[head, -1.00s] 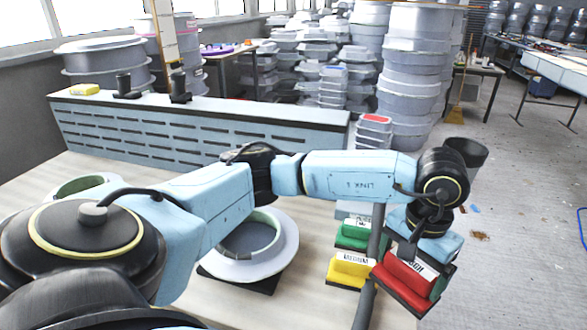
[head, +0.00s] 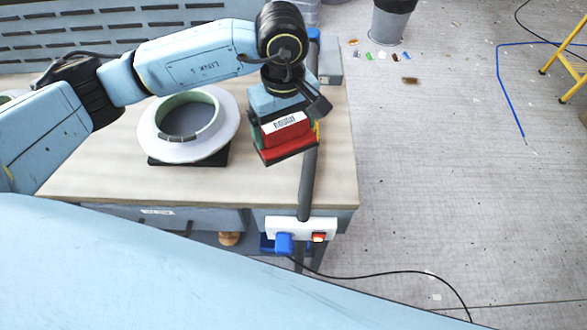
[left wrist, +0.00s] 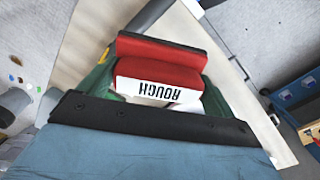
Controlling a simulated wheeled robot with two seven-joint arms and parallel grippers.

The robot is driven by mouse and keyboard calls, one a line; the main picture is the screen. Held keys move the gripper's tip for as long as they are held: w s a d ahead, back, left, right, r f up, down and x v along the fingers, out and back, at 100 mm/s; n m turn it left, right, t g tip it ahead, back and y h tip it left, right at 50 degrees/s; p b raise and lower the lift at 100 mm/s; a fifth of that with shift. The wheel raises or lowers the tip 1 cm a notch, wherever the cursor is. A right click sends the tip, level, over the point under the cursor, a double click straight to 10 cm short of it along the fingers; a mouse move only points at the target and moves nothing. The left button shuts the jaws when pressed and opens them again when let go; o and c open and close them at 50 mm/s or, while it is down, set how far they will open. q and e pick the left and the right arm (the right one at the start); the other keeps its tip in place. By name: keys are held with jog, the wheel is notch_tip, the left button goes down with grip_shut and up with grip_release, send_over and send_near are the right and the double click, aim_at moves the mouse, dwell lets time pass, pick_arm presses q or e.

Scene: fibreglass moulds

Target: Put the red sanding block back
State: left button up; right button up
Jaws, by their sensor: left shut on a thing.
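My left gripper (head: 284,112) is shut on the red sanding block (head: 287,137), which has a white label and a dark base. It is over the right end of the workbench. In the left wrist view, the red block (left wrist: 160,72) reads "ROUGH" and sits just beyond the dark edge of the gripper (left wrist: 150,115). Green shows on both sides of it there. In the head view, slivers of green and yellow show around the red block, mostly hidden behind it and the gripper. I cannot tell whether the red block touches anything below. My right gripper is not in view.
A white ring-shaped mould (head: 188,125) lies on the workbench (head: 110,180) left of the gripper. A slotted blue-grey panel (head: 100,25) runs behind. Open floor lies to the right, with a bin (head: 391,20).

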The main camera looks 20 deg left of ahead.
pick_arm(q)
jog(key=d+n, duration=0.2)
jog(key=n, duration=0.1)
jog(key=shift+s+f+p, duration=0.1)
jog(key=shift+s+p, duration=0.2)
jog(key=shift+p, duration=0.05)
jog(key=shift+d+f, duration=0.1)
jog(key=shift+f, duration=0.25)
notch_tip(320, 180, down, 9)
jog(key=shift+p, duration=0.45)
jog(key=shift+f, duration=0.2)
jog(key=shift+f, duration=0.2)
jog(key=o, duration=0.7)
jog(key=shift+r, duration=0.1)
